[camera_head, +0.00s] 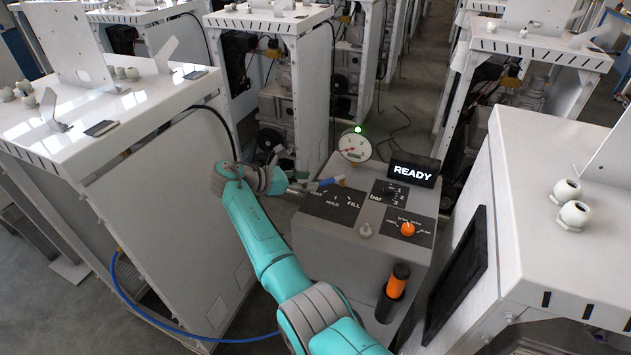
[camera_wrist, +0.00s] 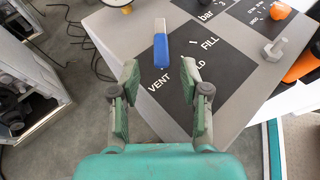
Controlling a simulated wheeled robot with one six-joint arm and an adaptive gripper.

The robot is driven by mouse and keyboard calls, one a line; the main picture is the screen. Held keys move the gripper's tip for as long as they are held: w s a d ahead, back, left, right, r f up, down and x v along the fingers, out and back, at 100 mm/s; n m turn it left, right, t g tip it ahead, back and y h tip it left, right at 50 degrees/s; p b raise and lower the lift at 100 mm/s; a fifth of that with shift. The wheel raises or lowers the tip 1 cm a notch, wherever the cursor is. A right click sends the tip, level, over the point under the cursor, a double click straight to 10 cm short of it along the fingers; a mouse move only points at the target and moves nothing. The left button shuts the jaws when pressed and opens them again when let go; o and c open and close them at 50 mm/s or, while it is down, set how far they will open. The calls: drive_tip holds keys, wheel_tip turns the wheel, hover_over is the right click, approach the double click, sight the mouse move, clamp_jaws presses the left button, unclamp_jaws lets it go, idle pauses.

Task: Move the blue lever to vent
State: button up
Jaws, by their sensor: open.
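The blue lever (camera_wrist: 161,47) is on the dark label plate (camera_wrist: 205,30) of the grey console, in the upper middle of the wrist view. Its blue handle end faces my gripper and its bare metal end points away. The handle's near end lies close to the VENT lettering; HOLD and FILL are further right. The lever also shows in the head view (camera_head: 327,182), small, at the plate's far left. My gripper (camera_wrist: 160,78) is open and empty, its fingers on either side of the VENT lettering in the picture, just short of the handle. Contact is not visible.
The console (camera_head: 330,245) also carries a gauge (camera_head: 354,147) with a green light, a READY display (camera_head: 412,172), an orange knob (camera_head: 407,229) and a metal bolt-like knob (camera_head: 365,230). An orange-black handle (camera_head: 398,280) is on its front. White cabinets stand left and right.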

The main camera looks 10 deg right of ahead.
drive_tip(key=v, duration=0.7)
drive_tip(key=shift+a, duration=0.3)
drive_tip(key=shift+s, duration=0.15)
